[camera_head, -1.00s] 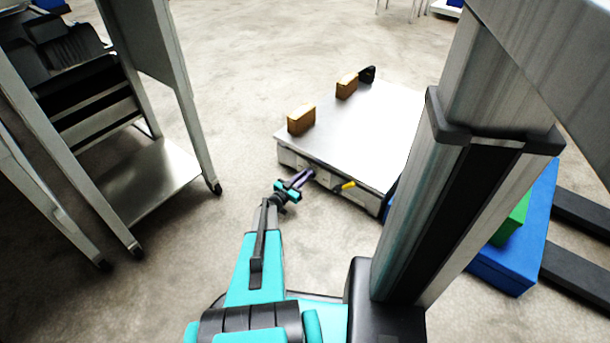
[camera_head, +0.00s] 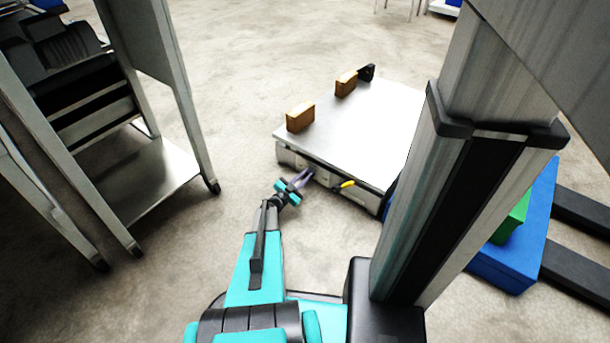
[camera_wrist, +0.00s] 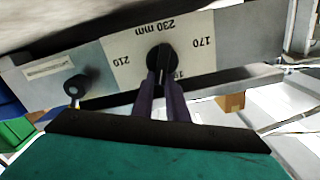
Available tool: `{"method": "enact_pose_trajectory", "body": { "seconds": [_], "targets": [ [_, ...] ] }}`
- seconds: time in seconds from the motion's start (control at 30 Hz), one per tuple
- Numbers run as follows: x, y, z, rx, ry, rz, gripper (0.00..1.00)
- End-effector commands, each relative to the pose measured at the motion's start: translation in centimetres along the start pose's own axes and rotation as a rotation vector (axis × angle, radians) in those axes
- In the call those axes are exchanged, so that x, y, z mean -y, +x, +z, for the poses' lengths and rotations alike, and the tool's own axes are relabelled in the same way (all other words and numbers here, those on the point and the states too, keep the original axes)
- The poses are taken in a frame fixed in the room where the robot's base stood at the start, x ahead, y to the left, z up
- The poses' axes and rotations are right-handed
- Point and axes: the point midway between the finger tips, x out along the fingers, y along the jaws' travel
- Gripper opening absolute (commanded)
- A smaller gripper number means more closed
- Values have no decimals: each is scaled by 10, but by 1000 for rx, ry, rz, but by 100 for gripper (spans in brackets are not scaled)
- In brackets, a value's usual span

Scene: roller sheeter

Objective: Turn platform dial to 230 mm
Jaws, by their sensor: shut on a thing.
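In the wrist view the black dial knob (camera_wrist: 160,60) sits on a pale square plate (camera_wrist: 119,66) marked 230 mm at the top, 210 at left, 170 at right and a partly hidden 190 at the bottom. My gripper (camera_wrist: 162,80) is shut on the knob, its two purple fingers reaching it from below. The knob's grip runs roughly up and down in this view, but I cannot tell which end is the pointer. In the head view my gripper (camera_head: 308,175) is at the front side of the low platform (camera_head: 365,135).
A yellow handle (camera_head: 347,184) is on the platform front, right of my gripper. Two brown blocks (camera_head: 300,117) (camera_head: 346,84) stand on the platform's left edge. A black knob (camera_wrist: 77,88) is left of the dial. A metal rack (camera_head: 155,165) stands left; open floor lies between.

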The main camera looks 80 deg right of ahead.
Motion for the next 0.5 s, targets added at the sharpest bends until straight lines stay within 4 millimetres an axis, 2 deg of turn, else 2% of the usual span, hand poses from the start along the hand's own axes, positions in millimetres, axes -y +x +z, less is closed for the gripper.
{"method": "enact_pose_trajectory", "body": {
  "seconds": [0.03,0.5],
  "targets": [
    [-9,-2,0,-3,42,12,0],
    [-20,-1,4,-7,469,12,0]
  ]
}}
